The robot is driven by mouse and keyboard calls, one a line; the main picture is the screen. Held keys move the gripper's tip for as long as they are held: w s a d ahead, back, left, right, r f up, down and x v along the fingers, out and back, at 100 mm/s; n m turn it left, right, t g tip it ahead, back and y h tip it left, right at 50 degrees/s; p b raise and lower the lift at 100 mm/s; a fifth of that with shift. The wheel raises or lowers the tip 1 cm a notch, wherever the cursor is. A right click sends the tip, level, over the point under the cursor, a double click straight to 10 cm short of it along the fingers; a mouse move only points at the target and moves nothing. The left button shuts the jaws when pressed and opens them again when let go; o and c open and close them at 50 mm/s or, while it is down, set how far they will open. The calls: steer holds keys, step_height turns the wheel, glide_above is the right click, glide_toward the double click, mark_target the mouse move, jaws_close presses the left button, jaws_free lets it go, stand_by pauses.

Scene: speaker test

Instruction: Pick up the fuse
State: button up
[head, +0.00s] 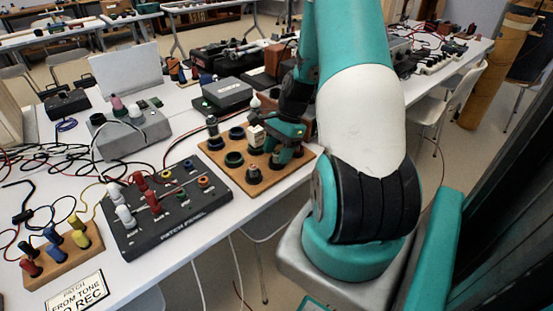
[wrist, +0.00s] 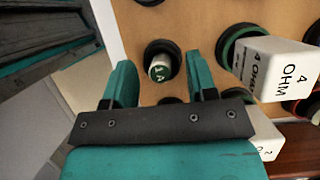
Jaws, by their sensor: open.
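My gripper (wrist: 159,62) is open, with one teal finger on each side of the fuse in the picture. I cannot tell how far the tips are above it, and I see no contact. In the head view my gripper (head: 285,142) is over the right part of the board. I cannot make out the fuse for certain there.
A white block marked "4 OHM" (wrist: 285,68) stands close to the right finger, in a green-rimmed holder. More round holders crowd the board. A black patch panel (head: 165,222) with plugs lies left of the board, and a grey box (head: 130,135) stands behind it.

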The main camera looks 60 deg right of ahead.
jaws_close()
stand_by(0.3)
